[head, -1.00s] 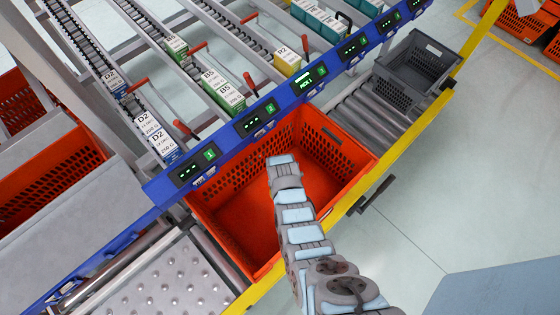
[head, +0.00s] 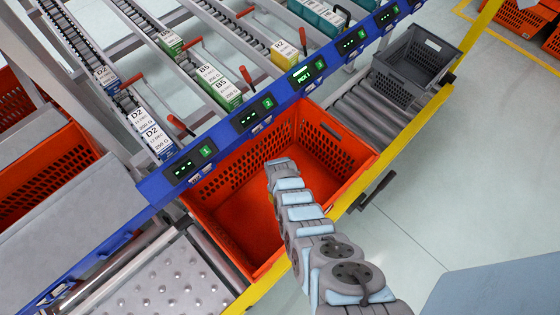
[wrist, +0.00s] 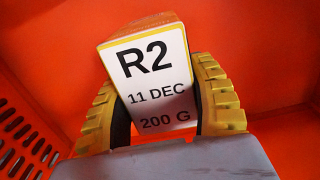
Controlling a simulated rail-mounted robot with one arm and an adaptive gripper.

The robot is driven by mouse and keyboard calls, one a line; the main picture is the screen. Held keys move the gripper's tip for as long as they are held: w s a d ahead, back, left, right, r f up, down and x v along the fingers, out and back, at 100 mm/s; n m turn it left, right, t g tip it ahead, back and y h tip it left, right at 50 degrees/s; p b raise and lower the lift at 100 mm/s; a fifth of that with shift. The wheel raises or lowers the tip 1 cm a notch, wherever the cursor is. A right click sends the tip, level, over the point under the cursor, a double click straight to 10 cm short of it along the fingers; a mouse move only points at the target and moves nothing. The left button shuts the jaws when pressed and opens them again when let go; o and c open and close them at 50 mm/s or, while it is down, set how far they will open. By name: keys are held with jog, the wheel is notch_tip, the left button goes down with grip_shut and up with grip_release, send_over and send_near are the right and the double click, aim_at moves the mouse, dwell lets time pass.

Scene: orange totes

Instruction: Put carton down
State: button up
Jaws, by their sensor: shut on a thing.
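In the wrist view a carton (wrist: 150,62) with a white label, a yellow edge and a brown top reads R2, 11 DEC, 200 G. My gripper (wrist: 155,85) has yellow ribbed fingers shut on its two sides, and the carton is tilted slightly. Orange tote walls surround it in that view; whether it touches the floor of the tote I cannot tell. In the head view my arm reaches over the open orange tote (head: 225,215). My gripper and the held carton are hidden there behind the arm.
A blue rail (head: 225,130) with lit displays runs along the tote's far side. Behind it, sloped lanes hold D2 cartons (head: 152,135), B5 cartons (head: 222,88) and a yellow carton (head: 284,54). A grey crate (head: 415,65) stands right on rollers. The visible tote floor looks empty.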

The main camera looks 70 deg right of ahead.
jog(key=shift+f+b, duration=0.95)
jog(key=shift+f, duration=0.4)
jog(key=shift+f+b, duration=0.3)
jog(key=shift+f, duration=0.05)
jog(key=o, duration=1.2)
jog(key=shift+r, duration=0.15)
notch_tip(320, 180, up, 4)
jog(key=p, duration=0.3)
jog(key=shift+w+d, duration=0.1)
jog(key=shift+w+d+r+p, duration=0.1)
jog(key=shift+r+p, duration=0.65)
jog(key=shift+r, duration=1.4)
jog(key=shift+w+r+p, duration=0.1)
jog(key=shift+r+p, duration=0.65)
jog(key=shift+r, duration=1.35)
